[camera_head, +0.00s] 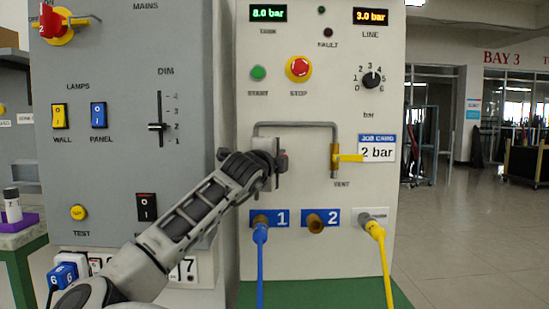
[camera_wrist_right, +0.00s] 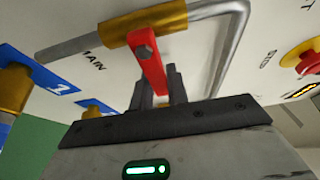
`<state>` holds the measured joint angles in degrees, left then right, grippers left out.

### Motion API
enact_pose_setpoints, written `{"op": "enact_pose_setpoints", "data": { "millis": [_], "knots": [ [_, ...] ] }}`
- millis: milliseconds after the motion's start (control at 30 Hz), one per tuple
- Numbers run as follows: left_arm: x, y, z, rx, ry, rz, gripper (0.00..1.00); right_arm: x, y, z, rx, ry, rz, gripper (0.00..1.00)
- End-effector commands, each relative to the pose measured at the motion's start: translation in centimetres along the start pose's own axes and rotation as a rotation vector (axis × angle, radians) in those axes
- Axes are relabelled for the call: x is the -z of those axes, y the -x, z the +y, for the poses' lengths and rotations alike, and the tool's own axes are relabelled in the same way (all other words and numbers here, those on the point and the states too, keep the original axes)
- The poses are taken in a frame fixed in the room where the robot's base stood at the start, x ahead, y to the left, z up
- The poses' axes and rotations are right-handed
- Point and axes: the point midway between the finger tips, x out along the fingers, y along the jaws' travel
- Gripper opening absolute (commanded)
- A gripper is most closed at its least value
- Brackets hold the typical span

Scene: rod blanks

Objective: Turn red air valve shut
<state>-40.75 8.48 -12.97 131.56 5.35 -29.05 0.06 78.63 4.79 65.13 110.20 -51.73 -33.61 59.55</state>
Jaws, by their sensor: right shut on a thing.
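The red air valve lever (camera_wrist_right: 149,62) sits on a brass valve body (camera_wrist_right: 145,27) on the grey pipe, beside the MAIN lettering in the right wrist view. The lever appears to lie crosswise to the pipe. My right gripper (camera_wrist_right: 158,88) is shut on the free end of the lever, one finger on each side. In the head view my right gripper (camera_head: 279,163) is at the left leg of the pipe (camera_head: 295,125) and hides most of the valve. My left gripper is not in view.
A blue hose (camera_head: 261,262) and a yellow hose (camera_head: 383,258) hang below. The red stop button (camera_head: 298,68) is above. Displays read 8.0 and 3.0 bar.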

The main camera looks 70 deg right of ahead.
Motion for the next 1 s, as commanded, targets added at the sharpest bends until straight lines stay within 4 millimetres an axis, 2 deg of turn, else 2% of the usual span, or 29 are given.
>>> {"op": "enact_pose_setpoints", "data": {
  "millis": [200, 233, 300, 667, 833, 1000],
  "knots": [
    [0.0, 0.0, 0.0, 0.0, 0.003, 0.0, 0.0, 0.2, 0.0, 0.0, -0.001, -0.005, 0.003, 0.0],
    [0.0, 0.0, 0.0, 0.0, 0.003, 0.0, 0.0, 0.2, 0.0, 0.0, -0.001, -0.006, 0.003, 0.19],
    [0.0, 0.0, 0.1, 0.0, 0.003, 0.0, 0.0, 0.2, 0.0, 0.0, -0.001, -0.005, 0.003, 0.38],
    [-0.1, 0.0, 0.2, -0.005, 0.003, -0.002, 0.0, 0.0, 0.4, 0.0, 0.0, -0.002, 0.0, 0.38],
    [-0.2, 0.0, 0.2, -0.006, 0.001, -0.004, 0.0, -0.1, 2.8, 0.0, 0.0, -0.004, -0.002, 0.38],
    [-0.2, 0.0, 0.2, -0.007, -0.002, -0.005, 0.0, -0.1, 7.0, 0.0, -0.001, -0.005, -0.005, 0.38]
  ]
}}
